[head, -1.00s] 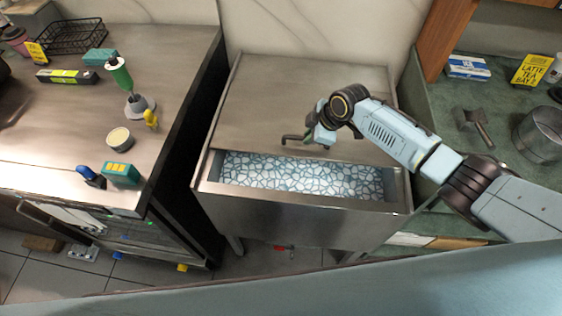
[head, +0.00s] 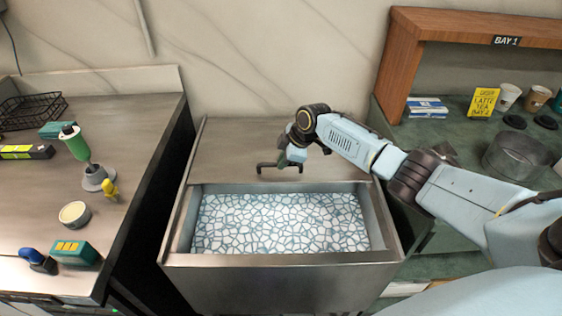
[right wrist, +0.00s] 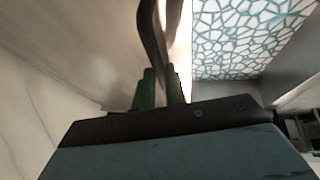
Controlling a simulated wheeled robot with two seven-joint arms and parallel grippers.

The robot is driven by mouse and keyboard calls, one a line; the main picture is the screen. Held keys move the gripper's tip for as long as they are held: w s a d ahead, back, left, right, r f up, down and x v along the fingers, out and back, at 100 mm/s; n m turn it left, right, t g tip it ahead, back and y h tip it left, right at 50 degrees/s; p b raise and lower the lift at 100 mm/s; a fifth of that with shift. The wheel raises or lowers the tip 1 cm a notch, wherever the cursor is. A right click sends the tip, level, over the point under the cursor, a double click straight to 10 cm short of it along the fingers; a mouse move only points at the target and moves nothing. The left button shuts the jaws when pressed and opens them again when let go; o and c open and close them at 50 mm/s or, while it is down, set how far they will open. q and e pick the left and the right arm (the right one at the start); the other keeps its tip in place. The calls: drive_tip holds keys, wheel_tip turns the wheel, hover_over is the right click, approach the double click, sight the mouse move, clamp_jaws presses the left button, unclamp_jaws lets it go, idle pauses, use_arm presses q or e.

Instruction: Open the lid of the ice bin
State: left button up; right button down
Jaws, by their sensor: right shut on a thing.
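The ice bin (head: 280,285) is a steel box in the middle of the head view. Its steel lid (head: 225,150) is slid back toward the wall, leaving a wide opening with white and blue ice (head: 280,223) in view. A dark bar handle (head: 265,166) stands near the lid's front edge. My right gripper (head: 285,160) is shut on the handle. In the right wrist view, the green fingertips (right wrist: 160,88) close around the dark handle (right wrist: 152,35), with ice (right wrist: 245,35) at upper right. My left gripper is not in view.
A steel counter (head: 140,130) at left holds a green-handled tool (head: 76,145), a small round tub (head: 74,213), a teal box (head: 74,252) and a wire basket (head: 30,110). A green counter at right holds a round metal container (head: 517,155) and cups (head: 508,96). The wall stands behind the bin.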

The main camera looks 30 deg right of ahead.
drive_tip(key=c, duration=1.5)
unclamp_jaws()
drive_tip(key=shift+o, duration=0.2)
drive_tip(key=shift+r, duration=0.1)
drive_tip(key=p+v, duration=0.2)
drive_tip(key=v, duration=1.1)
drive_tip(key=shift+d, duration=0.1)
